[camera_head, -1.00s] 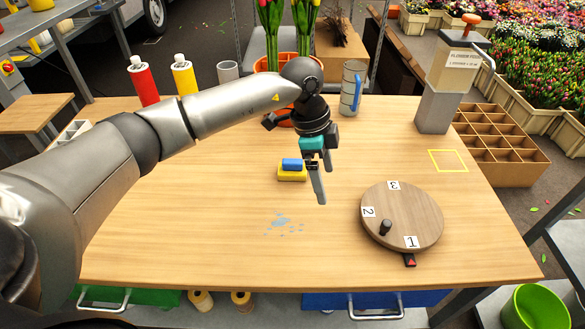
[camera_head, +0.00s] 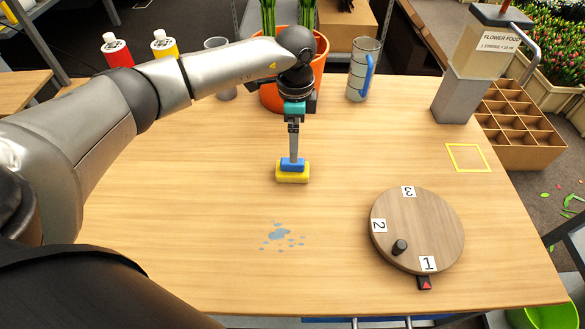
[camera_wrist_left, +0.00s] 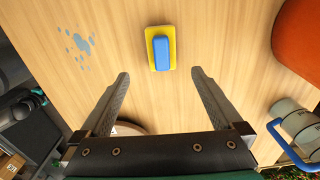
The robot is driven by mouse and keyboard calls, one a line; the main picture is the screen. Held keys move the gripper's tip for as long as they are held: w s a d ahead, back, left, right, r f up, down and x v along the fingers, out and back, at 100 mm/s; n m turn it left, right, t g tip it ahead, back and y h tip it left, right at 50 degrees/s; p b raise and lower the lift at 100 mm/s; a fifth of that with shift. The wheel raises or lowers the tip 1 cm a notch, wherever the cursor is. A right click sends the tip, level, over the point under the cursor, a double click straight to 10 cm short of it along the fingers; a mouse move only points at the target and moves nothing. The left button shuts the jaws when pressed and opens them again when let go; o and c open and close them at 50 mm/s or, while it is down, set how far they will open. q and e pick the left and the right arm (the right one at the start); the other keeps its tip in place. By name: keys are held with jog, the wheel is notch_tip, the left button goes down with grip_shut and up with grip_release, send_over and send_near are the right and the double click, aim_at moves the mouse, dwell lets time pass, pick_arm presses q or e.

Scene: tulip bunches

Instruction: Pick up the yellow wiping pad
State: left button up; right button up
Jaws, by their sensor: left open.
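The yellow wiping pad (camera_head: 292,177) lies flat on the wooden table and has a blue block-shaped grip (camera_head: 292,164) on top. It also shows in the left wrist view (camera_wrist_left: 160,49), ahead of the fingertips and between their lines. My left gripper (camera_head: 293,158) points down just above and behind the blue grip in the head view. In the wrist view its two fingers (camera_wrist_left: 160,74) are spread apart with nothing between them. Whether a fingertip touches the grip cannot be told. My right gripper is not in view.
A bluish spill (camera_head: 279,237) lies in front of the pad. A round wooden turntable (camera_head: 418,229) with numbered labels sits at right. The table's left side is clear.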

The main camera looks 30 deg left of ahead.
pick_arm(q)
notch_tip(320, 180, down, 3)
jog(key=shift+f, duration=0.15)
jog(key=shift+f+b, duration=0.35)
jog(key=shift+f, duration=0.5)
jog(key=f, duration=0.3)
jog(key=f+b, duration=0.1)
jog(key=shift+a+f, duration=0.25)
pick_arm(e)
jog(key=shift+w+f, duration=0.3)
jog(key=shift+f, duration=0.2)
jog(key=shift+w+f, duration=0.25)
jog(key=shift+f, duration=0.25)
pick_arm(q)
jog(key=c, duration=1.4)
jog(key=shift+r, duration=0.15)
notch_tip(320, 180, up, 20)
jog(key=p, duration=0.3)
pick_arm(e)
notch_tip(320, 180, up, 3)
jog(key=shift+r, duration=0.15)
